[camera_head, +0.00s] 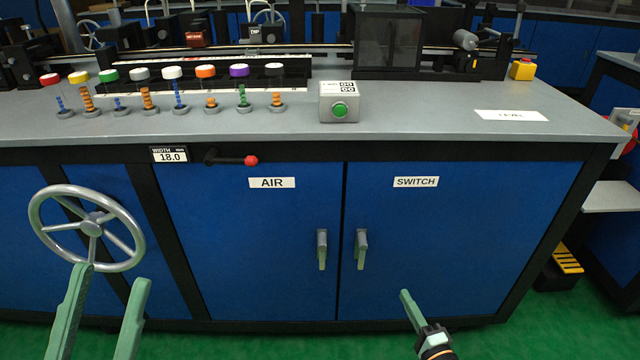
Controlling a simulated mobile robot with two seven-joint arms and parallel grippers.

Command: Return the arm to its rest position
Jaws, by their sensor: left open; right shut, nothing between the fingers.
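My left gripper (111,277) is at the lower left, in front of the blue cabinet. Its two green fingers point up and stand apart, with nothing between them. The fingertips appear just below and beside the grey handwheel (92,224); I cannot tell whether they touch it. My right gripper (405,294) is low in the view, right of centre, in front of the right cabinet door. Its green fingers are together and hold nothing. Most of both arms is out of view.
A grey bench (420,125) with blue doors fills the view. Door handles (322,249) and a red-tipped lever (250,160) stick out at the front. Green floor (520,335) is free at the lower right.

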